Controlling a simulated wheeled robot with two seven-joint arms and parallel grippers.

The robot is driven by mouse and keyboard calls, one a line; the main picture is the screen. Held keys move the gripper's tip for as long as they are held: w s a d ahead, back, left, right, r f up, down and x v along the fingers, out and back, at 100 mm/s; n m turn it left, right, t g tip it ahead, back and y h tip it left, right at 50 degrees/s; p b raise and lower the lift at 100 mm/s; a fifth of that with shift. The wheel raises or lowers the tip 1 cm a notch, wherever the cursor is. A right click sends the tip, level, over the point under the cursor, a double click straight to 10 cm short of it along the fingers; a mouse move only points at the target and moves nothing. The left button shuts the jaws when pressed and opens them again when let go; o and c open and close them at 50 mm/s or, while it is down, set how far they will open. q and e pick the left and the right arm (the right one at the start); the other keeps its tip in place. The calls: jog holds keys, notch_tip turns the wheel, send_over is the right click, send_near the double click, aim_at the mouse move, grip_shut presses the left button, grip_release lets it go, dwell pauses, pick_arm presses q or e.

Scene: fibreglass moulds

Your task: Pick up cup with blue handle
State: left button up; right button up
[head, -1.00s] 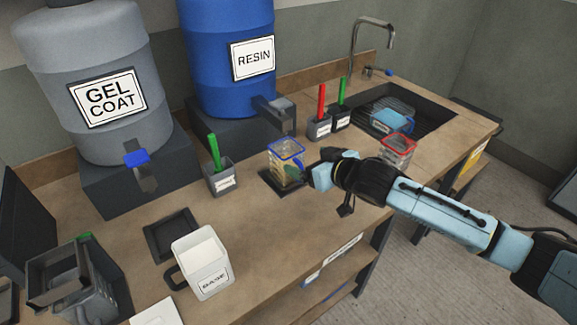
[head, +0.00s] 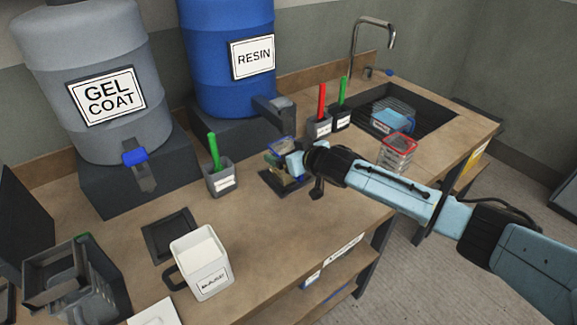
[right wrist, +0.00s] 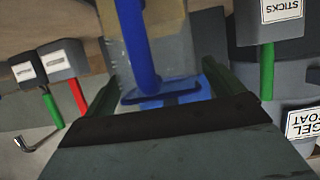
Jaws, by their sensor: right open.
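The clear cup with the blue handle (head: 279,146) stands on a dark square pad in the middle of the bench, partly hidden by my right gripper. In the right wrist view its blue handle (right wrist: 138,45) and blue rim show between the fingers, close up and upside down. My right gripper (head: 289,163) reaches in from the right at the cup. Its two fingers are open, one on each side of the handle (right wrist: 160,90); I cannot tell whether they touch it. My left gripper is not in view.
A red-rimmed clear cup (head: 396,152) stands to the right near the sink (head: 440,112). Stick holders (head: 222,180) stand behind and left. Blue RESIN (head: 225,60) and grey GEL COAT (head: 85,60) drums stand at the back. A white pitcher (head: 201,265) stands front left.

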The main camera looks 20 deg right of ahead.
jog(key=shift+c, duration=0.4)
jog(key=c, duration=1.5)
jog(key=shift+r, duration=0.1)
jog(key=shift+c, duration=0.8)
jog(key=shift+w+r, duration=0.1)
